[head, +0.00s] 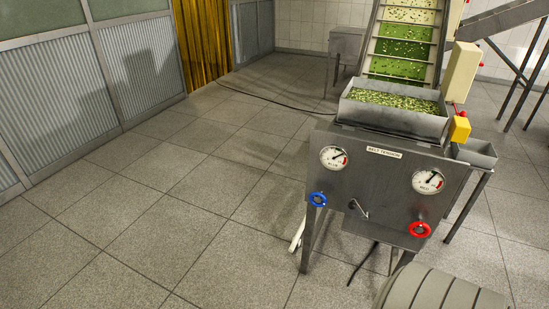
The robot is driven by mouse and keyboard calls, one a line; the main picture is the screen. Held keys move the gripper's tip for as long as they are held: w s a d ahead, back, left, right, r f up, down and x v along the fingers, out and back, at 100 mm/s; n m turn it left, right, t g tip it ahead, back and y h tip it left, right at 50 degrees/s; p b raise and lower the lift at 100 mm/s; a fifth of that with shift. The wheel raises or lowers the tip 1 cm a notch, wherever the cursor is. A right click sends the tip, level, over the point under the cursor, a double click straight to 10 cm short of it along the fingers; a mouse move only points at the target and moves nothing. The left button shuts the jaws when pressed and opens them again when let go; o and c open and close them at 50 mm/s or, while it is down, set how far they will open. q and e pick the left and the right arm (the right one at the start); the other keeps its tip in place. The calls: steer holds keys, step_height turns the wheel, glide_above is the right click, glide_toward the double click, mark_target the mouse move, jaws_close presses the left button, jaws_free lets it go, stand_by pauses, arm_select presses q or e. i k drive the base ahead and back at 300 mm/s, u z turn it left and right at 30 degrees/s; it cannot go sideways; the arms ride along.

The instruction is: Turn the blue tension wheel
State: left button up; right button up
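The blue tension wheel (318,199) is a small round handwheel at the lower left of a grey metal machine panel (385,185). A round white dial (333,158) sits just above it. A red wheel (419,230) is at the lower right of the same panel, under a second dial (428,180). A small crank handle (358,208) is between the two wheels. A label on the panel appears to read "BELT TENSION". Neither of my grippers is in this view.
Above the panel, a grey hopper (393,119) holds green pieces below a sloping green conveyor (402,47). A yellow box (460,129) is at its right. A grey ribbed rounded object (440,290) is at the bottom right. The tiled floor (180,215) on the left is clear.

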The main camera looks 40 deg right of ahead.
mark_target(319, 196)
steer(key=u, duration=0.05)
steer(key=i, duration=1.5)
steer(key=z, duration=1.15)
